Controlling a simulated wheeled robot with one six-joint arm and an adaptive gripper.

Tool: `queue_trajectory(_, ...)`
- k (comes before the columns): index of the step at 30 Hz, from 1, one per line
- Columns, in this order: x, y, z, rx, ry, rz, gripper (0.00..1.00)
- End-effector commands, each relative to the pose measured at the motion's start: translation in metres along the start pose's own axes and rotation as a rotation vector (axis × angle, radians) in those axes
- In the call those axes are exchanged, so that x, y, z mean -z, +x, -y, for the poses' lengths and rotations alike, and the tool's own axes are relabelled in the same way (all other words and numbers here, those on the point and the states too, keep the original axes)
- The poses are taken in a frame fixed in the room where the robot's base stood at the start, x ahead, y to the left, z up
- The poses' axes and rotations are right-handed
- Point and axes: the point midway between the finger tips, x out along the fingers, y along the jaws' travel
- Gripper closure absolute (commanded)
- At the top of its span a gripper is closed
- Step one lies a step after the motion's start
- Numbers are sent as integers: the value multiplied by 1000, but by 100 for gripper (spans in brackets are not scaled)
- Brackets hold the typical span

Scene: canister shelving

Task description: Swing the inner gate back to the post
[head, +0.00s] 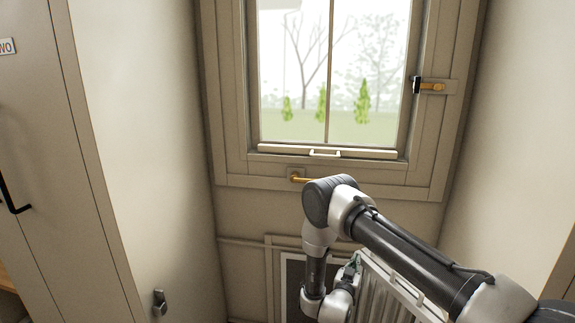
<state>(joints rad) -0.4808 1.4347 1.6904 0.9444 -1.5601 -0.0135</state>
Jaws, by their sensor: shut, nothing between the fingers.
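A white slatted panel with a top rail (408,285) stands low in the head view, right of centre. It may be the inner gate, but I cannot tell it from a radiator. No post can be made out for certain. My arm comes in from the lower right, bends below the window and drops down. My gripper (353,268) shows only as a small dark part beside the panel's left end, partly hidden by my wrist. It is shut and holds nothing. Whether it touches the panel cannot be told.
A window (320,153) with a brass latch (432,87) and a lower brass handle (298,179) is behind my arm. A dark wall fitting (160,302) sits at lower left. A cabinet door (40,130) with a black handle (12,195) stands far left. Walls close in both sides.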

Motion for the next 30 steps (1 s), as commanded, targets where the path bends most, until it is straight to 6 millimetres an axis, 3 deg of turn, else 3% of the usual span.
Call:
queue_trajectory(8, 0, 5, -4, -3, 0, 0, 100)
queue_trajectory(18, 0, 34, -20, -3, 1, -1, 100)
queue_trajectory(30, 0, 36, -21, -1, 1, -1, 100)
